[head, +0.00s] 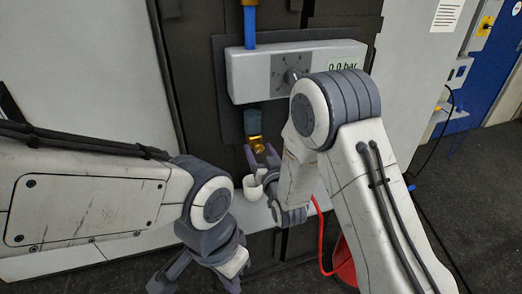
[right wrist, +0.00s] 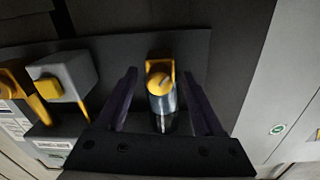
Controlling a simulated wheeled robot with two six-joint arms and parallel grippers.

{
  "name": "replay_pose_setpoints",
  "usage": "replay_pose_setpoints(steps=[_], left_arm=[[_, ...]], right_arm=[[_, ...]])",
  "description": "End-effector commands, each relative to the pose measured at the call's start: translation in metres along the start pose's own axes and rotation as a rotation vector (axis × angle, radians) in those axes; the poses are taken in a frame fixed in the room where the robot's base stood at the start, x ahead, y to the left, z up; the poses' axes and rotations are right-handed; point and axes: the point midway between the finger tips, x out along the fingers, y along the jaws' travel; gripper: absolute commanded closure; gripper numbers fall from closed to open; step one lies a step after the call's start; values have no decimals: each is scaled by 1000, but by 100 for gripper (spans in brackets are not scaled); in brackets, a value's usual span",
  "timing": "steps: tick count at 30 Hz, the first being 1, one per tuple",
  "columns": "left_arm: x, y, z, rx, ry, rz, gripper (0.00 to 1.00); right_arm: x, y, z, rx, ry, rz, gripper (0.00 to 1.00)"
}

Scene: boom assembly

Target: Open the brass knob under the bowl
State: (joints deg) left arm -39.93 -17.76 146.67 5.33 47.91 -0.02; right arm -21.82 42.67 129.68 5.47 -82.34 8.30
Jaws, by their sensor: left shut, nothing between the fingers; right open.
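The brass knob (head: 254,143) sits at the lower end of the dark blue bowl (head: 252,122), which hangs under a grey unit (head: 290,70) with a dial. My right gripper (head: 261,153) is open just below the knob, its purple fingers pointing up. In the right wrist view, a yellow brass knob (right wrist: 160,80) shows between my two spread fingers, apart from both; a grey shiny cylinder adjoins it. My left gripper (head: 160,282) is low at the bottom edge, shut and empty, partly cut off.
The unit's display (head: 345,63) reads 0.0 bar. A red hose (head: 320,235) hangs lower right. A yellow-and-grey device (right wrist: 62,85) is left in the wrist view.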

Motion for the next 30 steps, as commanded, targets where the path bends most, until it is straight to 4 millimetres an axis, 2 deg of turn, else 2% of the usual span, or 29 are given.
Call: replay_pose_setpoints(steps=[1, 3, 6, 8, 17, 23, 30], left_arm=[[0, 0, 0, 0, 0, 0, 100], [0, 0, 0, 0, 0, 0, 100], [0, 0, 0, 0, 0, 0, 100], [0, 0, 0, 0, 0, 0, 100], [7, 0, 0, 0, 0, 0, 100], [22, -2, 1, 0, 0, 0, 100], [47, -3, 2, 0, 0, 0, 100]], right_arm=[[0, 0, 0, 0, 0, 0, 38], [0, 0, 0, 0, 0, 0, 65], [0, 0, 0, 0, 1, 1, 100], [-2, 8, -1, 0, 0, 5, 100], [-1, 2, 1, 43, 2, 5, 100], [0, 2, 2, 155, 0, 5, 100], [0, 1, 3, 367, -4, 4, 100]])
